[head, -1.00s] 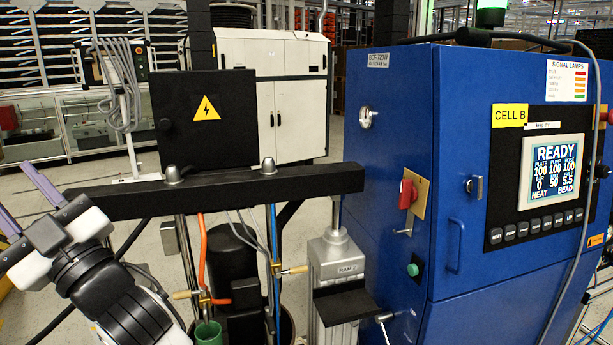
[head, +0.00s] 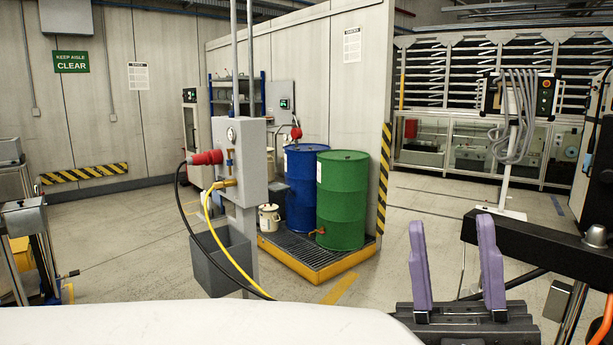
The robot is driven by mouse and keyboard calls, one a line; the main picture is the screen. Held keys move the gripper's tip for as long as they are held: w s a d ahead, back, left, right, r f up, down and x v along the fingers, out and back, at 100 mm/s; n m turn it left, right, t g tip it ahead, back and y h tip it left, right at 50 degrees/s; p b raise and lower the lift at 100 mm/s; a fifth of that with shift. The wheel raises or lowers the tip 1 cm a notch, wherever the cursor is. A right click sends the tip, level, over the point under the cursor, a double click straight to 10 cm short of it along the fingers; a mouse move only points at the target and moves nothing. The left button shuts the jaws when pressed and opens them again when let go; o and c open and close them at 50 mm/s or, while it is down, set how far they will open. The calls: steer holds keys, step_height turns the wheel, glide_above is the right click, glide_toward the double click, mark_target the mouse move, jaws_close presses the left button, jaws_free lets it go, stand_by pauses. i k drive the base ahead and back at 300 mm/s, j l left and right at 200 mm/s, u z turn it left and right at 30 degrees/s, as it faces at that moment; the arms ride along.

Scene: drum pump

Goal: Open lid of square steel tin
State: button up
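My gripper (head: 452,222) is in the lower right of the head view, its two purple fingers pointing up and standing well apart, with nothing between them. A shiny, boxy metal piece (head: 22,217) sits on a metal frame at the left edge. I cannot tell whether it is the square steel tin, and no lid can be made out on it. My gripper is far to the right of it and touches nothing.
A grey post box (head: 240,160) with a red plug and hanging hoses stands mid-floor, a grey bin (head: 215,262) beside it. Blue (head: 302,190) and green (head: 343,200) drums stand on a yellow-edged pallet (head: 308,268). A black beam (head: 535,240) is right of my gripper. Floor at left is open.

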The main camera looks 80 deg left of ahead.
mark_target(29, 202)
steer(key=j+u, duration=0.1)
steer(key=u, duration=3.95)
steer(key=i+j, duration=0.1)
steer(key=i, duration=1.35)
steer(key=i+j, duration=0.1)
steer(key=i, duration=1.3)
